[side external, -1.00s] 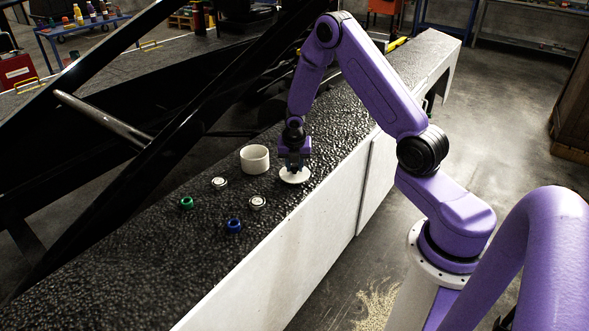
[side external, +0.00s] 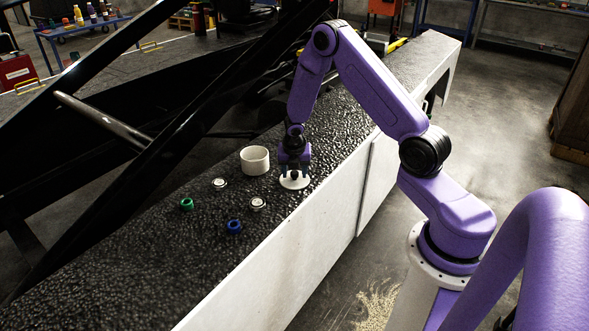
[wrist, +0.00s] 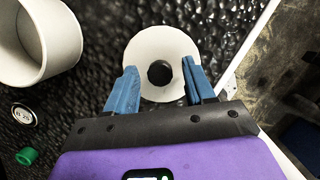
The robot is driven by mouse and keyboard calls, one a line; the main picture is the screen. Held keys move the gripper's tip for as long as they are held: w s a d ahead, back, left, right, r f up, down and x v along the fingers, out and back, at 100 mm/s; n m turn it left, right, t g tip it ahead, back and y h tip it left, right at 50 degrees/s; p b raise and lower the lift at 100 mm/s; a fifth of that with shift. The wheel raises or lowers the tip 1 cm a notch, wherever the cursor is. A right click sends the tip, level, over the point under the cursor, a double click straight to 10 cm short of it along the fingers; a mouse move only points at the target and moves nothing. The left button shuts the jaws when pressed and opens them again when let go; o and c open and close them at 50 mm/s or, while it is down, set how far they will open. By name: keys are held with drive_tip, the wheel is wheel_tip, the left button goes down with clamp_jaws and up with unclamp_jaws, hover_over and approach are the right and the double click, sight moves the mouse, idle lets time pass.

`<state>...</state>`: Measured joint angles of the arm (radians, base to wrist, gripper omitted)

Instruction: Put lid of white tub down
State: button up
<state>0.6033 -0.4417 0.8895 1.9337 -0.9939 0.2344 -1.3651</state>
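The lid (side external: 294,183) is a white disc with a dark round knob in its middle. It lies flat at the belt surface, near the belt's front edge. It also shows in the wrist view (wrist: 160,50). My gripper (side external: 293,172) is right over the lid. In the wrist view my gripper's blue fingers (wrist: 159,66) are spread on either side of the knob, with a gap on each side. The white tub (side external: 255,160) stands upright and uncovered on the belt, left of the lid; its open mouth shows in the wrist view (wrist: 38,42).
On the black bumpy belt (side external: 140,235) lie a green ring-like piece (side external: 187,204), a blue one (side external: 234,226) and two small pale round pieces (side external: 219,184) (side external: 257,203). The belt's pale side wall (side external: 290,245) is close to the lid. The near-left belt is clear.

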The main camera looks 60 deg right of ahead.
drive_tip(key=shift+r, duration=0.1)
drive_tip(key=v, duration=1.2)
drive_tip(key=s+a+r+m, duration=0.2)
drive_tip(key=a, duration=0.3)
drive_tip(key=s+a+r+m, duration=0.1)
drive_tip(key=s+a+r, duration=0.15)
drive_tip(key=a, duration=0.25)
drive_tip(key=s+a+r+m+y, duration=0.1)
drive_tip(key=s+a+r+m, duration=0.1)
drive_tip(key=s, duration=0.6)
drive_tip(key=s+a+r+m+g+y, duration=0.1)
drive_tip(key=s+a+m, duration=0.3)
drive_tip(key=s, duration=0.5)
drive_tip(key=s+a+r+m+y, duration=0.1)
drive_tip(key=s+a+r+m, duration=0.2)
drive_tip(key=s, duration=0.6)
drive_tip(key=shift+a+r+g, duration=0.25)
drive_tip(key=shift+a+g, duration=0.05)
drive_tip(key=shift+a, duration=0.35)
